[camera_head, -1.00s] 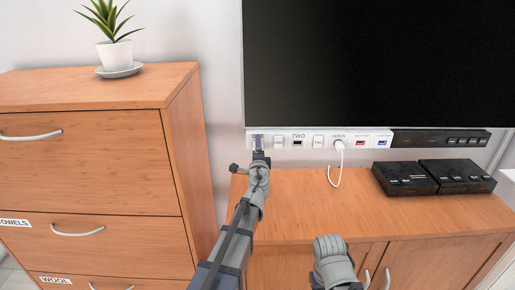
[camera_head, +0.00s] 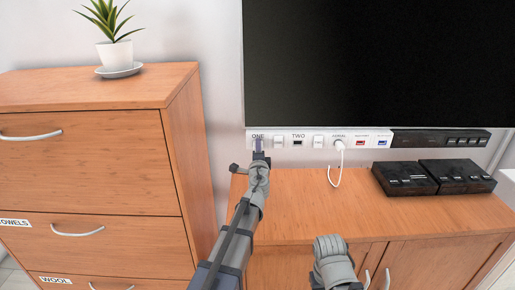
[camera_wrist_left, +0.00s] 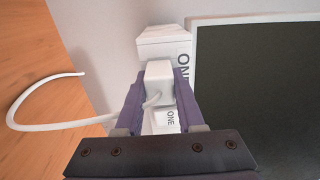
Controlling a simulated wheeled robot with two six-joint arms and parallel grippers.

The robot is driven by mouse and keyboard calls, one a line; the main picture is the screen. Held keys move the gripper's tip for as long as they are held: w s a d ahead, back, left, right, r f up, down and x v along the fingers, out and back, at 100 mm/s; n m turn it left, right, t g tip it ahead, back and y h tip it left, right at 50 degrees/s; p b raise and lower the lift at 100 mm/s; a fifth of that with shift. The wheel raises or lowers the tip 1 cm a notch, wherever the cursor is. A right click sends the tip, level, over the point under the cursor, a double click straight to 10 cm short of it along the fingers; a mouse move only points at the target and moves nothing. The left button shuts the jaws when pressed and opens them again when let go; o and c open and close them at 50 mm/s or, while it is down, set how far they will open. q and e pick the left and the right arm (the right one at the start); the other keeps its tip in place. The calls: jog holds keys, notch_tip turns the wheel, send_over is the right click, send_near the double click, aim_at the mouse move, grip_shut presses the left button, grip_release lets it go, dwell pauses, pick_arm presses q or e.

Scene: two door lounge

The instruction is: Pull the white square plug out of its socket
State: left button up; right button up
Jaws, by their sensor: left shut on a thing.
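The white square plug (camera_wrist_left: 158,74) sits between the two fingers of my left gripper (camera_wrist_left: 158,92) in the left wrist view. The gripper is shut on it. Behind the plug is the white socket strip (camera_wrist_left: 165,36) with its ONE label. I cannot tell whether the plug is seated in the strip or slightly apart. In the head view my left gripper (camera_head: 259,147) is at the left end of the strip (camera_head: 309,135), just below the ONE label, and largely hides the plug. My right gripper is not visible; only part of my right arm shows at the bottom.
A white cable (camera_wrist_left: 40,127) loops beside the gripper. Another white plug (camera_head: 339,145) with a hanging cable is at SERIAL. A black screen (camera_head: 380,60) is above the strip. Black boxes (camera_head: 458,176) stand on the wooden cabinet (camera_head: 290,205). A drawer unit (camera_head: 90,150) stands left.

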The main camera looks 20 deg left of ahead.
pick_arm(q)
grip_shut()
dwell(0.4)
jog(key=shift+s, duration=0.15)
dwell(0.5)
jog(key=shift+v, duration=2.85)
